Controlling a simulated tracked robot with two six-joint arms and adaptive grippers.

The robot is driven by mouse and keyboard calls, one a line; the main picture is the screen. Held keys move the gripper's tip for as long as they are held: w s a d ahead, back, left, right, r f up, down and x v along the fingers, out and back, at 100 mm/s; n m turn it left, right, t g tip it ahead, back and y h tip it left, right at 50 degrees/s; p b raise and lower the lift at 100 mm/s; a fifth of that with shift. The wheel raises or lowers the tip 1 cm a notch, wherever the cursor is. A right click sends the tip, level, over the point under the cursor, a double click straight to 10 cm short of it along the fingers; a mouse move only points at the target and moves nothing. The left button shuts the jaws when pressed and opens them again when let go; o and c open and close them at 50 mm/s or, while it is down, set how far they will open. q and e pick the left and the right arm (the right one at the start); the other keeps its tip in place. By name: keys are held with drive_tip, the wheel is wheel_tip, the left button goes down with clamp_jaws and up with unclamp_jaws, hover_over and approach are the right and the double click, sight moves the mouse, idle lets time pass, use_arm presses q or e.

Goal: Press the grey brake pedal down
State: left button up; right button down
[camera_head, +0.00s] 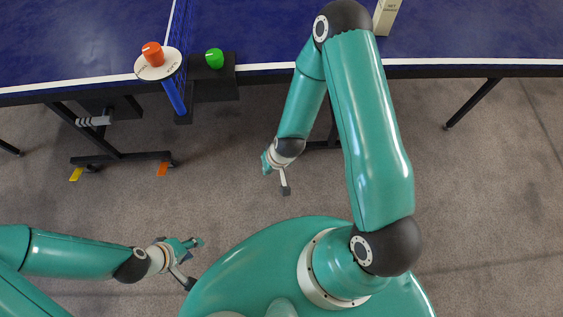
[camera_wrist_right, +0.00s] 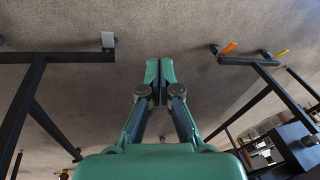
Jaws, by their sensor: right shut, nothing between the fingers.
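The grey brake pedal (camera_wrist_right: 108,40) shows in the right wrist view as a small light-grey flap at the end of a dark foot bar, upper left of my fingertips. I cannot make it out in the head view, where my right arm covers part of that foot bar. My right gripper (camera_wrist_right: 160,72) is shut and empty, pointing over the carpet, apart from the pedal. In the head view the right gripper (camera_head: 266,162) hangs low in front of the table. My left gripper (camera_head: 198,243) is at lower left, empty, far from the table; its finger gap is unclear.
An orange pedal (camera_head: 162,168) and a yellow pedal (camera_head: 76,174) sit on the left foot. The blue table (camera_head: 470,35) spans the top, with a red knob (camera_head: 153,54), a green knob (camera_head: 215,58) and a pale box (camera_head: 386,16). Carpet (camera_head: 480,200) is clear at right.

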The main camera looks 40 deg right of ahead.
drive_tip(key=w+d+f+m+h+b, duration=0.1)
drive_tip(key=w+d+f+b, duration=0.2)
drive_tip(key=f, duration=0.4)
drive_tip(key=w+d+f+t+h+b, duration=0.1)
drive_tip(key=w+d+f+b, duration=0.2)
drive_tip(key=d+f+b, duration=0.2)
drive_tip(key=w+d+f+m+h+b, duration=0.1)
drive_tip(key=w+d+f+h+b, duration=0.1)
drive_tip(key=f+b, duration=0.6)
drive_tip(key=shift+w+d+f+m+b, duration=0.3)
drive_tip(key=shift+w+d+f, duration=0.35)
drive_tip(key=shift+d, duration=0.55)
drive_tip(key=shift+s+f, duration=0.1)
drive_tip(key=shift+f, duration=0.05)
drive_tip(key=b+x, duration=0.4)
drive_tip(key=x, duration=0.6)
drive_tip(key=shift+d+f+b, duration=0.1)
drive_tip(key=shift+f+b, duration=0.2)
drive_tip(key=shift+b, duration=0.05)
drive_tip(key=shift+s+a+f+b, duration=0.15)
drive_tip(key=shift+f+b, duration=0.15)
drive_tip(key=shift+f, duration=0.2)
drive_tip(key=shift+s+a+f+b, duration=0.15)
drive_tip(key=shift+s+f+b, duration=0.1)
drive_tip(key=shift+f, duration=0.25)
drive_tip(key=shift+s+a+f, duration=0.1)
drive_tip(key=shift+s+f, duration=0.05)
drive_tip(key=shift+f, duration=0.35)
